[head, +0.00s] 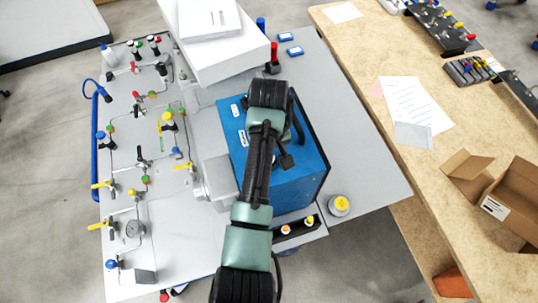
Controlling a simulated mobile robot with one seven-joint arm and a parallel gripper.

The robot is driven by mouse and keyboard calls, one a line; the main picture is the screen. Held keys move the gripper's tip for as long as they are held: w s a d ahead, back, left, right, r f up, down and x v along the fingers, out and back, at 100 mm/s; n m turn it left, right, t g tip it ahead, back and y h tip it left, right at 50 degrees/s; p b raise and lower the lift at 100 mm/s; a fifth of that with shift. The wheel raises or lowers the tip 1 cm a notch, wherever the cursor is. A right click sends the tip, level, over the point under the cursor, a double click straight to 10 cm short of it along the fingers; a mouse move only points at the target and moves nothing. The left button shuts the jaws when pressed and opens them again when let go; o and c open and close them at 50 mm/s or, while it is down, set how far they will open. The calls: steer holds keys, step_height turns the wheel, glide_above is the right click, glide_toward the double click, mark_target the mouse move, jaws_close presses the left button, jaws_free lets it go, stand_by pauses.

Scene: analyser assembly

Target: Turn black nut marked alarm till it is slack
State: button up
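I cannot pick out a black nut marked alarm; any lettering is too small to read. A blue box (316,165) stands on the grey table, with small white labels (243,138) on its top left part. My arm reaches over the box and covers much of its top. The small dark end of my arm, apparently my gripper (286,160), is above the box's top. Its fingers are too small and dark to show whether they are open or shut. I cannot tell whether it touches anything.
A panel of pipes, valves and a gauge (134,229) fills the table's left side. A white unit (225,50) stands behind the box. A yellow-topped round part (340,204) sits at front right. A wooden bench (400,150) with papers and an open carton (505,195) is at right.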

steer(key=m, duration=0.6)
steer(key=shift+m, duration=0.3)
steer(key=m, duration=0.5)
jaws_close()
